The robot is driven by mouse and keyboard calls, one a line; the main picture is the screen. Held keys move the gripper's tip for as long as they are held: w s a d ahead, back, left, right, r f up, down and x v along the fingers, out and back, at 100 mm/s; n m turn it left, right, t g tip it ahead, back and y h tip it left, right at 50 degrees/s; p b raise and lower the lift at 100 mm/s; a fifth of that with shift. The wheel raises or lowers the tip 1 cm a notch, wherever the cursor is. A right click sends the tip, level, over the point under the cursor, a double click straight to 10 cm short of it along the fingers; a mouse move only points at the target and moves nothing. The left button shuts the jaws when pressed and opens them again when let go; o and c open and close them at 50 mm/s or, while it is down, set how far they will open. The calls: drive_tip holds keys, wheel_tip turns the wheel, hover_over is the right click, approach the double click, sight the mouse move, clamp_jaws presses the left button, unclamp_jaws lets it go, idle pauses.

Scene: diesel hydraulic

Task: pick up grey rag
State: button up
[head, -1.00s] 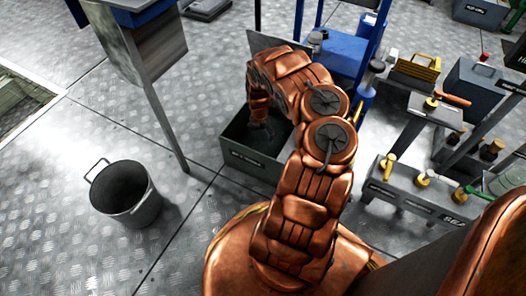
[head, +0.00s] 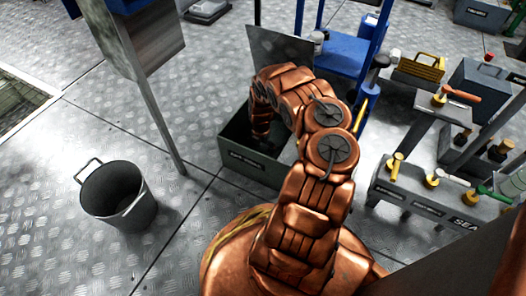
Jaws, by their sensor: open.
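I cannot make out the grey rag; the inside of the open grey box is dark and partly covered by my arm. The grey box (head: 245,170) has a label on its front and its lid stands up at the back. My gripper (head: 261,143) points down into the box, below the rim. It is open, but its fingers are small and dark in the head view. What lies between or under them is hidden.
A metal bucket (head: 117,197) stands on the floor at left, near a thin post (head: 155,115). A blue cart (head: 345,52) is behind the box. A grey rack (head: 425,198) with coloured handles stands at right. The floor between bucket and box is clear.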

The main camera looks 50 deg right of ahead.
sight(261, 147)
drive_tip(key=shift+f, duration=0.45)
drive_tip(key=c, duration=1.3)
drive_tip(key=shift+o, duration=0.2)
drive_tip(key=shift+r, duration=0.1)
wheel_tip(261, 147, up, 10)
drive_tip(key=p, duration=0.6)
drive_tip(key=shift+p, duration=0.4)
